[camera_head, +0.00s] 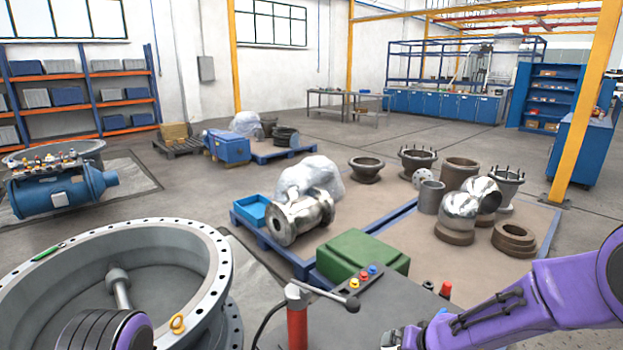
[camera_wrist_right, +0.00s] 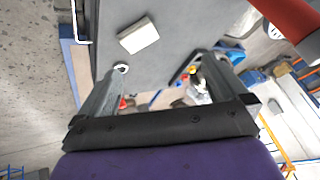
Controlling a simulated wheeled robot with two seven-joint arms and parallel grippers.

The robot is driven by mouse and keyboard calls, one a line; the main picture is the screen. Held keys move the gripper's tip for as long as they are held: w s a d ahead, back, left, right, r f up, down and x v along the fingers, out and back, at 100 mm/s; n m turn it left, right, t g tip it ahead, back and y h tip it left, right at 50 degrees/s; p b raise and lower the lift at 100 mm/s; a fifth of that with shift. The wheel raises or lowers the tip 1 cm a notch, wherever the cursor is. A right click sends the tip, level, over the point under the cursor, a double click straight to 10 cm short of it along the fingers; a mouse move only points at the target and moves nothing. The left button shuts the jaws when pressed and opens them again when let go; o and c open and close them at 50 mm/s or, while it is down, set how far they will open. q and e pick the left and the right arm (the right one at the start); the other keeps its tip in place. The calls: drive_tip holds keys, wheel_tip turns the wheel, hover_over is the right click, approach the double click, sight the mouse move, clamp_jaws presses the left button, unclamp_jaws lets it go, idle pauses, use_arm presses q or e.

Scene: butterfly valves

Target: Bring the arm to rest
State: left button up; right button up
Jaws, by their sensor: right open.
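My right arm, purple, comes in from the right edge of the head view. Its gripper (camera_head: 405,338) is low at the bottom edge, over or beside the grey control table, and is partly cut off there. In the right wrist view the two fingers of my right gripper (camera_wrist_right: 165,68) stand wide apart with nothing held between them. A grey surface lies beyond the fingers, with a small white block (camera_wrist_right: 138,36) on it. A purple and black part of my left arm shows at the bottom left of the head view; its gripper is out of sight.
The grey table (camera_head: 345,310) carries coloured buttons (camera_head: 363,278) and has a red post with a lever (camera_head: 297,315) at its left. A large flanged valve ring (camera_head: 215,262) stands at left. A green box (camera_head: 362,256) sits just behind the table. Floor is open beyond the pallets.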

drive_tip(key=s+d+f+m+t+h+b, duration=0.1)
drive_tip(key=s+d+f, duration=0.1)
drive_tip(key=s+f, duration=0.3)
drive_tip(key=s+d+f+m+h+b, duration=0.1)
drive_tip(key=s+f+b, duration=0.1)
drive_tip(key=f, duration=0.5)
drive_tip(key=s+d+f+g+h+b, duration=0.1)
drive_tip(key=s+f, duration=0.4)
drive_tip(key=s, duration=0.3)
drive_tip(key=s+d+f+g+h+b, duration=0.1)
drive_tip(key=s+d+f+b, duration=0.1)
drive_tip(key=s+f, duration=0.3)
drive_tip(key=s+d+f+m+g+b, duration=0.1)
drive_tip(key=s+f, duration=0.4)
drive_tip(key=s, duration=0.7)
drive_tip(key=shift+d+f+g+h+b, duration=0.4)
drive_tip(key=shift+d+g+b, duration=0.1)
drive_tip(key=shift+d+b, duration=0.15)
drive_tip(key=shift+s, duration=0.1)
